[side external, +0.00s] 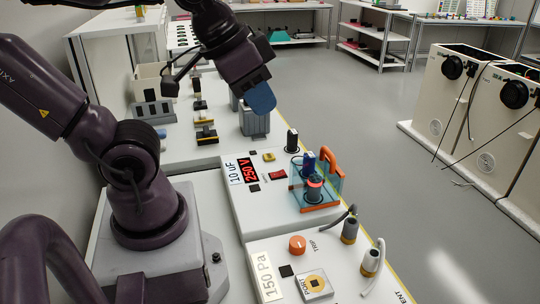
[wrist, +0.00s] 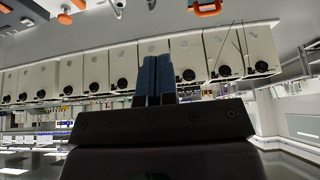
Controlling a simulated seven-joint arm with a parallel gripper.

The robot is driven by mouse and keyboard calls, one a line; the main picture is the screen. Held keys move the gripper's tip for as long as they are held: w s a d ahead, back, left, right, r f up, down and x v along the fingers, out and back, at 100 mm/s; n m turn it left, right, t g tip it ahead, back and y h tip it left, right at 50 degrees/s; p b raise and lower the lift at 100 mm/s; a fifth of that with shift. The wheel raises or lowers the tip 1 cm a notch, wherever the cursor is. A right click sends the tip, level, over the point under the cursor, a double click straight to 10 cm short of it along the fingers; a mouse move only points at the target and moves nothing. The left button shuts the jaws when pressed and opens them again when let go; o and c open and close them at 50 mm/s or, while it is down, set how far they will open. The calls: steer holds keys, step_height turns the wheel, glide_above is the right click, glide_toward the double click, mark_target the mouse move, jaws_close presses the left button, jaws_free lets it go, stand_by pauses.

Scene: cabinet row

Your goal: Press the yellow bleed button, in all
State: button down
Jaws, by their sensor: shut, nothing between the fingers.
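A small yellow button (side external: 268,157) sits on the white panel (side external: 240,205) that carries the labels "10 uF" and "250 V". It is beside a red switch (side external: 278,175). My gripper (side external: 262,100) hangs tilted above and behind this panel, well clear of the button. In the wrist view its blue fingers (wrist: 156,78) are together with nothing between them. I cannot make out the yellow button for certain in the wrist view.
On the same panel, a clear guard box with an orange handle (side external: 331,160) encloses terminals, and a black post (side external: 292,140) stands nearby. The panel in front has an orange knob (side external: 297,244) and cabled plugs. A grey finned block (side external: 254,121) stands behind, below my gripper.

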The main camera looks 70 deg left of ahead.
stand_by(0.3)
steer(key=m+t+y, duration=0.1)
steer(key=m+t, duration=0.3)
steer(key=m, duration=0.4)
glide_above(269, 157)
step_height(269, 157, down, 18)
steer(key=shift+f, duration=0.2)
steer(key=shift+f, duration=0.1)
steer(key=shift+f, duration=4.35)
